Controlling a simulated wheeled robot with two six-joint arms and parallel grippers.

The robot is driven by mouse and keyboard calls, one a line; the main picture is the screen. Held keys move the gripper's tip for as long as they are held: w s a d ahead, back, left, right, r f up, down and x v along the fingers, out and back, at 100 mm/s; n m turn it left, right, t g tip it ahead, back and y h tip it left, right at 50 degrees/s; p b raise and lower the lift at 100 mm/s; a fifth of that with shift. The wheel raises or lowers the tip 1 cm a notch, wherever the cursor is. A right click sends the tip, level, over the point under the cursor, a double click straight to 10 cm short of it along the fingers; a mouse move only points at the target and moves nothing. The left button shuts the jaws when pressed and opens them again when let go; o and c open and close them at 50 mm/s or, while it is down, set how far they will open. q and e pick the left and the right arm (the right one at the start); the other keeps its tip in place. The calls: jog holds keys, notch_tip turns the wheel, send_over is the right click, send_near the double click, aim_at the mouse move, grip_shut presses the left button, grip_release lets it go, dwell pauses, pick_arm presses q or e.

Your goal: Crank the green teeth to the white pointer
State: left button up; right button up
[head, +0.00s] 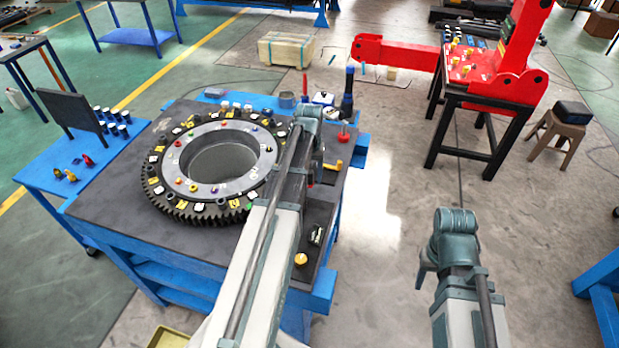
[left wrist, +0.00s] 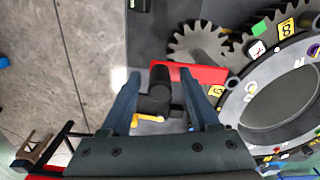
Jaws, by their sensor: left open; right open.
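The large dark toothed ring (head: 180,208) with yellow and white tags lies flat on the table. In the left wrist view, a green patch (left wrist: 288,27) marks teeth on the ring (left wrist: 240,112), beside a small grey gear (left wrist: 190,44). A red crank arm (left wrist: 205,74) runs from near that gear to a black knob (left wrist: 159,92). My left gripper (left wrist: 162,80) is open, its fingers on either side of the knob, apart from it. My left arm hides that gripper in the head view. My right gripper (head: 425,275) hangs off the table, mostly hidden by its wrist. I cannot make out the white pointer.
The dark tabletop (head: 110,200) has small loose items at its right side, including a yellow handle (head: 333,166). A blue side table (head: 45,170) adjoins at left. A red crane (head: 500,80) on a black stand is at back right. Open floor lies between.

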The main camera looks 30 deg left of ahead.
pick_arm(q)
jog(key=shift+c, duration=0.4)
grip_shut()
dwell(0.9)
